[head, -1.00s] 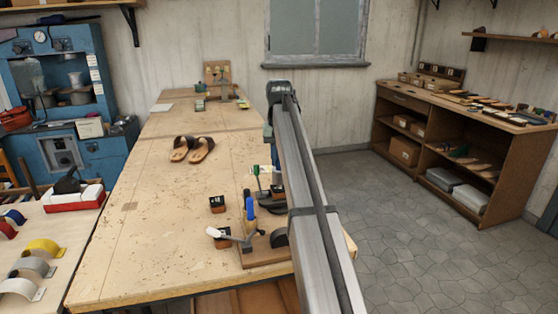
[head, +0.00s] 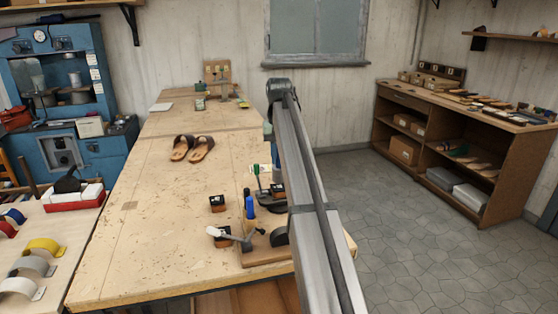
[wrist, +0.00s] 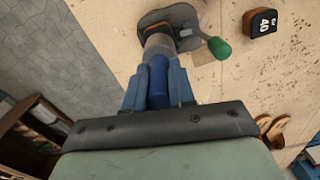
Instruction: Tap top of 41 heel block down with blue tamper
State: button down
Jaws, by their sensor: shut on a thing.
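In the wrist view, my gripper (wrist: 157,74) has blue fingers shut on the blue handle of the tamper (wrist: 158,86). The tamper's pale grey head (wrist: 158,46) points at a dark fixture (wrist: 178,16) with a green-knobbed lever (wrist: 219,47). The tamper head hides what lies under it, so I cannot tell whether it touches anything. A dark block marked 40 (wrist: 261,23) lies on the bench beside the fixture. I cannot make out a 41 mark in either view.
A pair of sandals (head: 192,148) lies farther back. The bench's left part is clear.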

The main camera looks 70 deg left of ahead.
jog(key=shift+r, duration=0.5)
jog(key=shift+r, duration=0.1)
jog(key=shift+r, duration=1.95)
